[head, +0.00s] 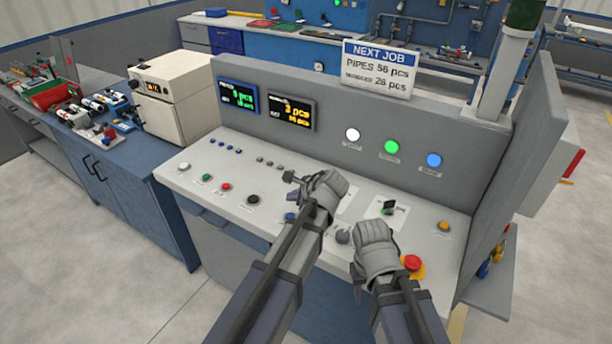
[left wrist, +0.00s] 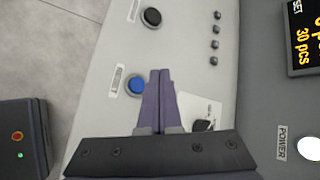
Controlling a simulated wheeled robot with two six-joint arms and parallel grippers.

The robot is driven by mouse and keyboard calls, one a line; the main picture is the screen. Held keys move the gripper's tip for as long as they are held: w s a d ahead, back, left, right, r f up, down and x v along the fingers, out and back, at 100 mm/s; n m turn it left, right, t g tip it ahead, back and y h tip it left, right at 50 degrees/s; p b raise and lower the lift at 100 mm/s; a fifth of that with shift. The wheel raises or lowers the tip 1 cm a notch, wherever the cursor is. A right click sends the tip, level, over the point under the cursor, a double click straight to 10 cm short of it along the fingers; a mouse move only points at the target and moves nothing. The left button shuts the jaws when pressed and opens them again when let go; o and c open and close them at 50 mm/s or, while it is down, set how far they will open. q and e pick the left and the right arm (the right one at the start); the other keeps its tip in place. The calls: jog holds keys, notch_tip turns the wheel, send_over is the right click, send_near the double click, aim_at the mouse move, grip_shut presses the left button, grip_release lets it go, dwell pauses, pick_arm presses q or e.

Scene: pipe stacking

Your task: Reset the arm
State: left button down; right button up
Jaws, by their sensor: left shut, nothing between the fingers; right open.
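My left gripper (head: 290,178) is over the middle of the grey control console (head: 240,180), its fingers pointing left. In the left wrist view its two purple fingers (left wrist: 160,74) are shut together and empty. Beside the fingertips there is a blue button (left wrist: 135,85); whether they touch it cannot be told. A black button (left wrist: 152,17) lies further off. My right gripper (head: 357,283) is open near the console's front edge, to the left of the red emergency button (head: 412,263). Its fingers are partly hidden by the wrist.
A black switch (head: 389,208) and a yellow button (head: 444,226) are on the console's right part. White, green and red buttons are on its left. A cream machine (head: 175,95) stands on the blue cabinet at left. A grey side panel (head: 510,170) rises at right.

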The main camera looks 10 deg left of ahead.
pick_arm(q)
jog(key=s+d+f+n+g+h, duration=0.2)
jog(key=s+d+n, duration=0.2)
jog(key=s, duration=0.4)
jog(key=s+d+f+n+g+h, duration=0.2)
jog(key=s+d+n, duration=0.2)
jog(key=s, duration=0.3)
jog(key=s+d+f+n+g+h, duration=0.1)
jog(key=s+d+n, duration=0.3)
jog(key=s, duration=0.4)
jog(key=shift+s+f+n+g+h, duration=0.3)
jog(key=shift+f+n+g+h, duration=0.15)
jog(key=shift+f, duration=0.3)
jog(key=shift+d, duration=0.1)
dwell(0.6)
